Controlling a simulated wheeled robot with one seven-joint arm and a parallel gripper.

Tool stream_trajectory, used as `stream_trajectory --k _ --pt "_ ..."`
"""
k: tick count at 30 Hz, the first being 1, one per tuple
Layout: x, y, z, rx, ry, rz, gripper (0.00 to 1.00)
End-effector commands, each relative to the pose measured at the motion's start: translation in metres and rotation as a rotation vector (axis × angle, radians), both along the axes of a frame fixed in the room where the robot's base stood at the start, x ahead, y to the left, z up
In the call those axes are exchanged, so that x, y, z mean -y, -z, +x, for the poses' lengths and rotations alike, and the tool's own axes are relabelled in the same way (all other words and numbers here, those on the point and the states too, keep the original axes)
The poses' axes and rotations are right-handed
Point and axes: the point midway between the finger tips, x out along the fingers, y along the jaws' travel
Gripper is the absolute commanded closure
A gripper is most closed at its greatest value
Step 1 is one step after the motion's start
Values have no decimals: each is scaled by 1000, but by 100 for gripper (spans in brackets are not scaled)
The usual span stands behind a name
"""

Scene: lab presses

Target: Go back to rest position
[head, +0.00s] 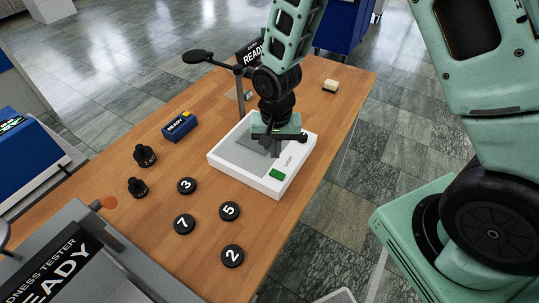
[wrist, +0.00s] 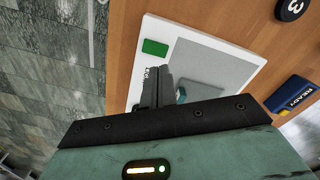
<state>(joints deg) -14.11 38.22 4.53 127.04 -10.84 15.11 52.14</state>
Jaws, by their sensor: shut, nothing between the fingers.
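My gripper (wrist: 158,88) is shut and empty. In the head view my gripper (head: 274,148) hangs over the white tray-like device (head: 266,184) with a grey plate and a green button (head: 277,174). The same white device (wrist: 156,28) shows beneath the fingers in the wrist view, with the green button (wrist: 155,47) beside them. I cannot tell whether the fingertips touch the device.
Several black numbered discs (head: 229,211) lie in front on the wooden table (head: 150,225). Two black knobbed weights (head: 138,187) and a blue READY box (head: 179,127) stand at left. A lamp-like post (head: 240,98) and a pale block (head: 330,86) are behind. A hardness tester (head: 70,265) is at front left.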

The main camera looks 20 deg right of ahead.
Motion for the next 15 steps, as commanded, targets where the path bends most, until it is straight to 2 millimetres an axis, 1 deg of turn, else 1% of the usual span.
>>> stream_trajectory --k 6,8,11,14,15 --pt "0 0 0 0 0 0 100" --pt "-4 -4 -2 2 -22 5 100" --pt "-17 -19 -13 8 -107 17 100" --pt "-35 -44 -36 14 -257 36 100" --pt "-43 -54 -49 15 -330 42 100"
